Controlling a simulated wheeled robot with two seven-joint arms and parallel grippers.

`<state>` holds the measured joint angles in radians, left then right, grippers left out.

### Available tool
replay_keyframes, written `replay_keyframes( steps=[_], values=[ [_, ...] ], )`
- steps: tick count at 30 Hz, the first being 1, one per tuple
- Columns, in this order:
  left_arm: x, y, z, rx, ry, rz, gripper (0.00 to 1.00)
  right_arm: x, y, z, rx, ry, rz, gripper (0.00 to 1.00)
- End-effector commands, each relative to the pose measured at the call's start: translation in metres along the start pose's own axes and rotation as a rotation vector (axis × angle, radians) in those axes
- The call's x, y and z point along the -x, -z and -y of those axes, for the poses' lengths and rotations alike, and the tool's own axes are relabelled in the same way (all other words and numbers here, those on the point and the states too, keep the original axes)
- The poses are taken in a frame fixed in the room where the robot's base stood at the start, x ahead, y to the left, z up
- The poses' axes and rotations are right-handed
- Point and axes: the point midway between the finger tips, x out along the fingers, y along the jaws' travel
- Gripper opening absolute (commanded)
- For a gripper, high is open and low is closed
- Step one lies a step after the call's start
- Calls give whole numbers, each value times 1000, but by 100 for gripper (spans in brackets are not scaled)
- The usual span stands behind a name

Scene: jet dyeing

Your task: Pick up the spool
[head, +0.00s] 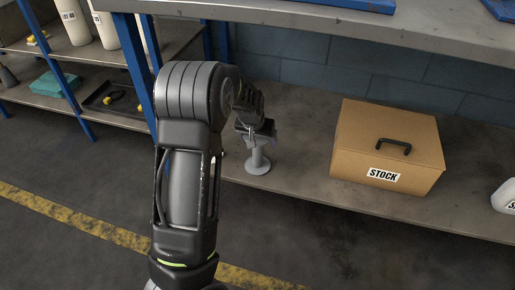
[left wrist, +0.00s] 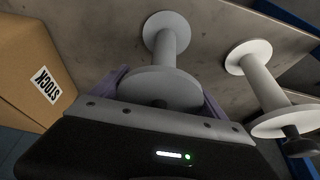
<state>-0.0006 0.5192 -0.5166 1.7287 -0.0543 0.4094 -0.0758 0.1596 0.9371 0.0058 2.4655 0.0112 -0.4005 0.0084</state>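A grey spool (head: 258,164) stands upright on the lower shelf in the head view, left of the cardboard box. My left gripper (head: 256,131) is at its top end, partly hidden by my own arm. In the left wrist view the grey spool (left wrist: 170,45) lies between the spread fingers of my left gripper (left wrist: 165,92), with its near flange at finger level. The fingers look apart, one on each side of the flange; contact is unclear. A second, white spool (left wrist: 262,85) stands to the right, outside the fingers. My right gripper is not in view.
A cardboard box (head: 385,150) labelled STOCK sits on the lower shelf (head: 320,190), right of the grey spool. A blue post (head: 135,60) stands left of my arm. A white object (head: 505,196) is at the right edge.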

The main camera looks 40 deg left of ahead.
Motion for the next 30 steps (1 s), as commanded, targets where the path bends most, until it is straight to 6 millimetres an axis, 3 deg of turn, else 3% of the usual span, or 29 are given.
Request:
replay_keyframes(
  steps=[16,25,30],
  values=[
    [0,0,0,0,0,0,39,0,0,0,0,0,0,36],
    [4,2,0,0,0,-1,39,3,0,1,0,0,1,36],
    [25,11,0,0,-1,-3,39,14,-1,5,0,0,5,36]
  ],
)
